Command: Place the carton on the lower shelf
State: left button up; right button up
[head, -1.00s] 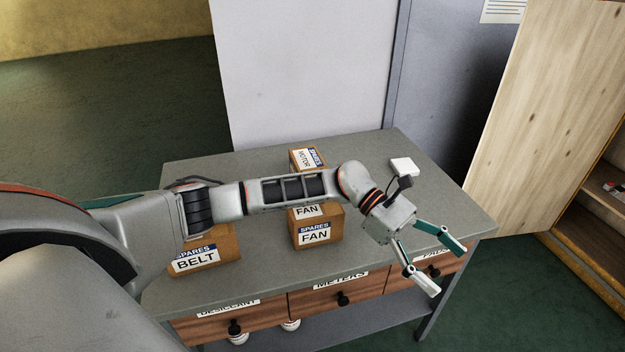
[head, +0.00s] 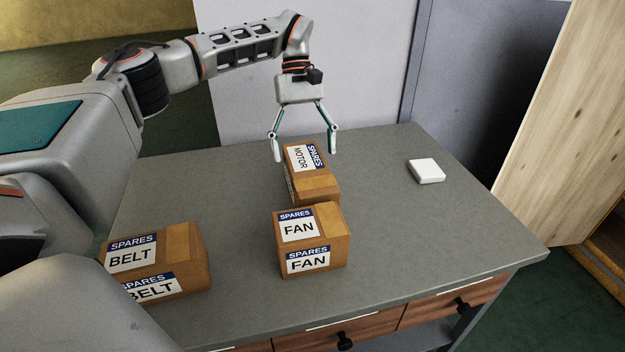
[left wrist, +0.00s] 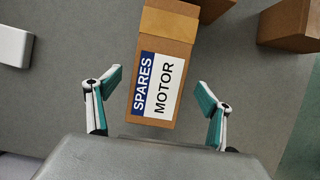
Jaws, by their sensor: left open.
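Three brown cartons stand on the grey table (head: 400,225). The MOTOR carton (head: 318,184) is at the back, the FAN carton (head: 312,243) is in front of it, and the BELT carton (head: 185,258) is at the left. My left gripper (head: 305,158) points down over the MOTOR carton, one finger on each side of its far end. It is open and empty. In the left wrist view, the MOTOR carton (left wrist: 165,75) extends up between and beyond the two open fingers (left wrist: 158,88). The lower shelf (head: 425,338) under the table shows only a sliver. My right gripper is out of view.
A small white box (head: 426,171) lies on the right of the table. Wooden drawers (head: 375,332) are along the front edge. A grey cabinet and a wooden door (head: 550,130) stand behind and to the right. The table's right part is mostly clear.

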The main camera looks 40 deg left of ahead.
aim_at(309, 178)
pick_arm(q)
jog(key=b+x, duration=0.1)
jog(key=x, duration=0.6)
jog(key=shift+d+f, duration=0.15)
jog(key=shift+s, duration=0.1)
jog(key=c, duration=2.1)
jog(key=shift+c, duration=0.5)
